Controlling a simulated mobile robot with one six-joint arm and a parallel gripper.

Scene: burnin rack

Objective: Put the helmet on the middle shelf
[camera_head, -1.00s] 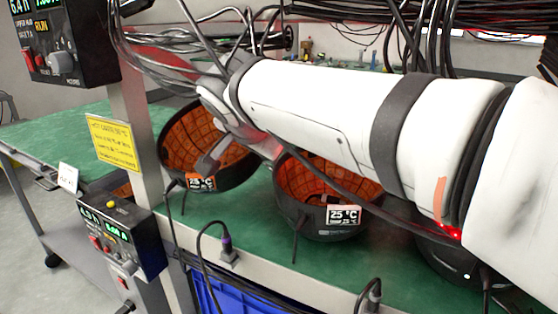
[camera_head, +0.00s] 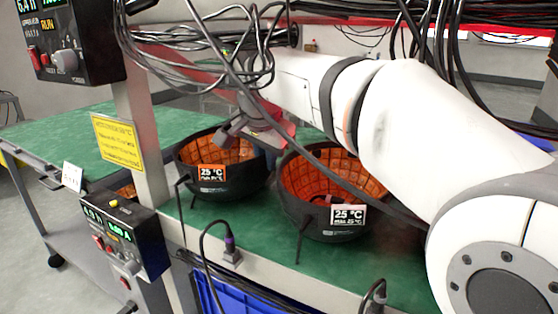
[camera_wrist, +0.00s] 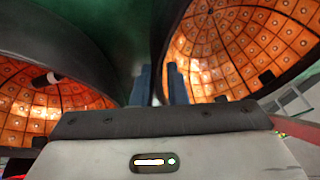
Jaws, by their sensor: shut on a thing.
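The helmet (camera_head: 222,190) is a dark, bowl-shaped shell, open side up, with an orange gridded lining and an orange "25 °C" label. It is at the left part of the green shelf (camera_head: 262,236), nearly level; I cannot tell whether it bears fully on the surface. My gripper (camera_head: 268,132) is at its upper right rim, with the fingertips partly hidden by cables and my arm. In the wrist view my gripper's two blue-grey fingers (camera_wrist: 160,85) are close together at a dark rim, between two orange-lined bowls.
A second similar helmet (camera_head: 325,226) with a white "25 °C" label stands close on the right. Loose black cables (camera_head: 195,50) hang across my arm. A post with a yellow sign (camera_head: 117,141) and a control box (camera_head: 122,237) stand left. A blue crate (camera_head: 240,296) is below.

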